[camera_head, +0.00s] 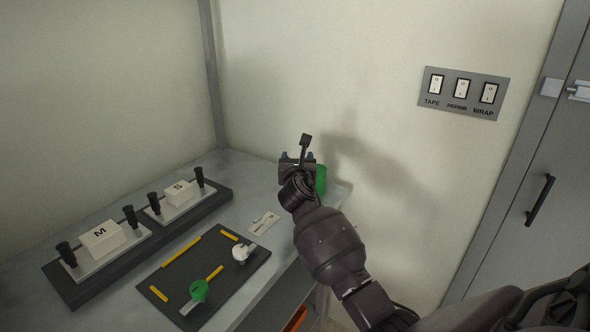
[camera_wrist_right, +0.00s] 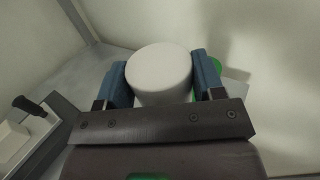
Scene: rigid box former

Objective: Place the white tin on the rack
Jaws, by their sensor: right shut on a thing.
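My right gripper (camera_head: 297,158) is raised over the far right corner of the worktop. In the right wrist view its blue fingers (camera_wrist_right: 160,82) stand on either side of the white tin (camera_wrist_right: 160,70), a plain round cylinder, and are shut on it. In the head view the tin is hidden by the gripper and wrist. No rack can be clearly made out in either view. My left gripper is not in view.
A green object (camera_head: 321,179) stands behind my right wrist, partly hidden. The grey worktop (camera_head: 240,172) carries a dark bar with white M (camera_head: 102,240) and S (camera_head: 178,193) blocks. A dark mat (camera_head: 180,267) holds green and white-topped tools. A switch panel (camera_head: 462,92) is on the wall.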

